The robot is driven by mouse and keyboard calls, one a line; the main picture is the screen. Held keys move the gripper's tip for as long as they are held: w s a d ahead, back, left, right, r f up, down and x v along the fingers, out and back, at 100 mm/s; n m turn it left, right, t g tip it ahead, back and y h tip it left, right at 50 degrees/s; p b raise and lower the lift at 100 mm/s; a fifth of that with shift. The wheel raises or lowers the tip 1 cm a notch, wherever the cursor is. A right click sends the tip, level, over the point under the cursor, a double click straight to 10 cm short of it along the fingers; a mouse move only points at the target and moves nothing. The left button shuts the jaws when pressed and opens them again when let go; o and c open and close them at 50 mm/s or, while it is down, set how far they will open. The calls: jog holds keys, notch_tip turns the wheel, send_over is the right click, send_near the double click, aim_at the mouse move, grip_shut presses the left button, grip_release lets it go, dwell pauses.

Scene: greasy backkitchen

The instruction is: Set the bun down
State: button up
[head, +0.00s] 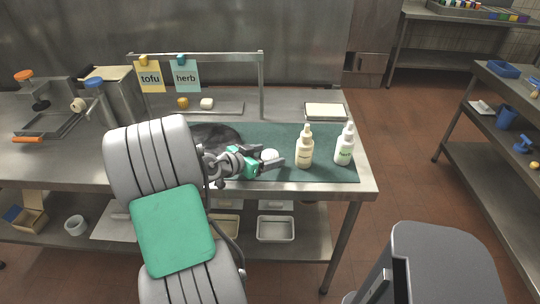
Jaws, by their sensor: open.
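A small white round bun (270,155) is at my gripper on the dark green mat (325,173), left of the bottles. My gripper (272,160) is open, reaching in from the left low over the mat. The bun shows at the fingers, partly covered by them. I cannot tell whether the fingers touch it or whether it rests fully on the mat.
Two squeeze bottles stand right of my gripper, a cream one (304,150) and a green-lettered one (344,147). A dark round thing (217,137) lies behind my arm. A pale-filled tray (326,111) sits back right.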

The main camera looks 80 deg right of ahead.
jog(key=shift+r, duration=0.1)
jog(key=c, duration=1.6)
